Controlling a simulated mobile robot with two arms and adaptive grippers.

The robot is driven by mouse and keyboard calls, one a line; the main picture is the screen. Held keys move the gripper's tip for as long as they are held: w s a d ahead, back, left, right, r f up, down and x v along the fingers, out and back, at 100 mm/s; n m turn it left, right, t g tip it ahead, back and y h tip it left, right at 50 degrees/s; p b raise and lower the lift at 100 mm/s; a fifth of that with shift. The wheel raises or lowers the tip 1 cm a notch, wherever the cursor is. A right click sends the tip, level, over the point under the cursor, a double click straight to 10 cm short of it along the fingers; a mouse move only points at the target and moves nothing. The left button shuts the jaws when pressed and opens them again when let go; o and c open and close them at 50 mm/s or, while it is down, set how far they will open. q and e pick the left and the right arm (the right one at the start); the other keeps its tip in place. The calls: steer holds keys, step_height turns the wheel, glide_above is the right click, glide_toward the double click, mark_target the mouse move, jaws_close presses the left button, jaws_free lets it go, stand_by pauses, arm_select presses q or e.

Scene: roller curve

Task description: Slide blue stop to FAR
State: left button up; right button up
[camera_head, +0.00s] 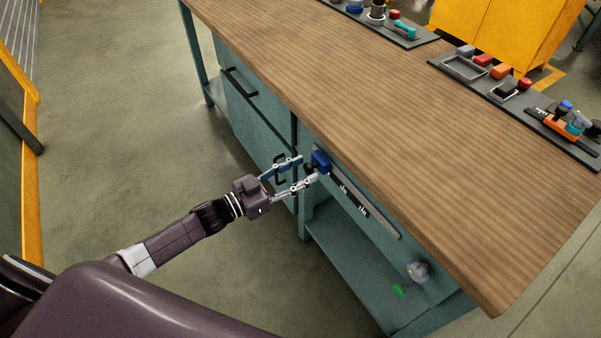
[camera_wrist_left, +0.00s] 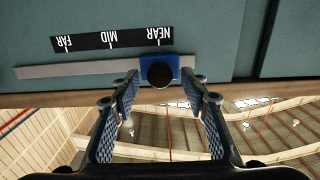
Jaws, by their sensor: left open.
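The blue stop (camera_head: 320,160) sits on a grey rail (camera_head: 382,221) on the bench's front side, at the rail's left end in the head view. In the left wrist view the blue stop (camera_wrist_left: 174,62) has a round black knob (camera_wrist_left: 160,74). It stands at the NEAR mark of the black label strip (camera_wrist_left: 88,41), which appears upside down there. MID and FAR lie farther left in that view. My left gripper (camera_head: 307,168) is open, its fingertips on either side of the knob (camera_wrist_left: 160,82). I cannot tell whether they touch it. My right gripper is not in view.
The wooden bench top (camera_head: 330,75) overhangs the rail. A drawer handle (camera_head: 240,83) and a cabinet handle (camera_head: 279,168) are left of the stop. A grey round fitting (camera_head: 418,271) and a green part (camera_head: 400,291) are lower right. Trays of small items (camera_head: 515,95) lie on top.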

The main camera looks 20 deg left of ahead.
arm_select(q)
jaws_close()
stand_by(0.3)
steer(key=shift+s+d, duration=0.1)
steer(key=shift+s+d+p, duration=0.25)
steer(key=shift+d+p, duration=0.05)
steer(key=shift+p, duration=0.05)
steer(key=s+d+p, duration=0.4)
steer(key=s+d, duration=0.5)
steer(key=d, duration=0.3)
steer(key=shift+s+p, duration=0.25)
steer(key=shift+p, duration=0.1)
steer(key=shift+d+f, duration=0.1)
steer(key=shift+d, duration=0.05)
